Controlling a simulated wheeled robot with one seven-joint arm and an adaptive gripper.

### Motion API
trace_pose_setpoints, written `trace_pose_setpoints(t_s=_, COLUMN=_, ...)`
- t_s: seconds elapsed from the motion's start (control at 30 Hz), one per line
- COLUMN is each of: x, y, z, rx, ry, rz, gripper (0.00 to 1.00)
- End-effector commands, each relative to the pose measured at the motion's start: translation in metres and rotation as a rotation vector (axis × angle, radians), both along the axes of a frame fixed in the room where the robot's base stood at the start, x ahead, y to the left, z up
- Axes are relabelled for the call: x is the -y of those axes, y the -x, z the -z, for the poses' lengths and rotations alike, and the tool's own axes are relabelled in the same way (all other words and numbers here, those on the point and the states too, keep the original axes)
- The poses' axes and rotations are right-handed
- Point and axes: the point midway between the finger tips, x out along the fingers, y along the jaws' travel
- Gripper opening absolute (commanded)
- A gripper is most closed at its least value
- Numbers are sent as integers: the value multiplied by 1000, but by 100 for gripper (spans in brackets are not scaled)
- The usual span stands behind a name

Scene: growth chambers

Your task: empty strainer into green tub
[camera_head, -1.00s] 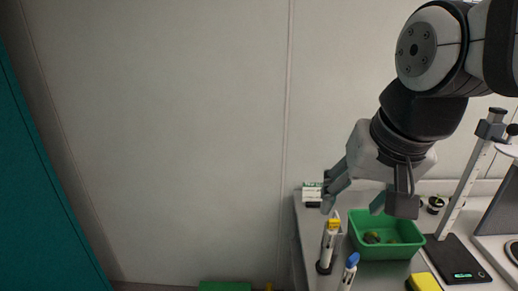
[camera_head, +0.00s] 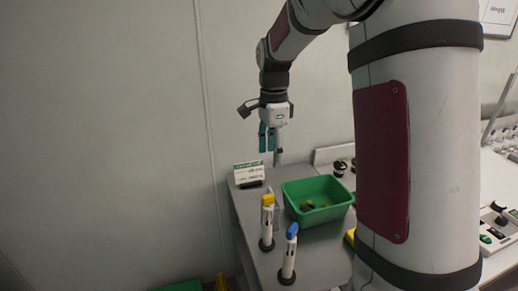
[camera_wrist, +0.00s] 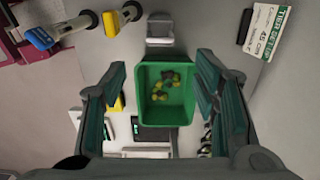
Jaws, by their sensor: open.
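The green tub (camera_head: 330,211) stands on the grey bench, with several small green, yellow and dark pieces in it. In the wrist view the tub (camera_wrist: 148,121) lies below and between my open fingers. My gripper (camera_head: 269,148) points down, empty, above the bench near the back left of the tub. Its two fingers (camera_wrist: 160,100) are wide apart in the wrist view and touch nothing. I cannot make out a strainer for certain. A grey metal piece (camera_wrist: 160,30) beside the tub is unclear.
A small labelled sign (camera_head: 249,173) stands at the back left. My arm hides the bench right of the tub.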

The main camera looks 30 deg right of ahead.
Motion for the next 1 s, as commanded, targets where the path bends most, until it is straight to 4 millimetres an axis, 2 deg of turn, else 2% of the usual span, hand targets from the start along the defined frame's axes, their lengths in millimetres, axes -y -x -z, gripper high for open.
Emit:
trace_pose_setpoints(t_s=0.27, x=1, y=-1, z=16, rx=-3, ry=-1, rz=6, gripper=55)
trace_pose_setpoints(t_s=1.0, x=0, y=-1, z=83, rx=-2, ry=0, rz=3, gripper=55)
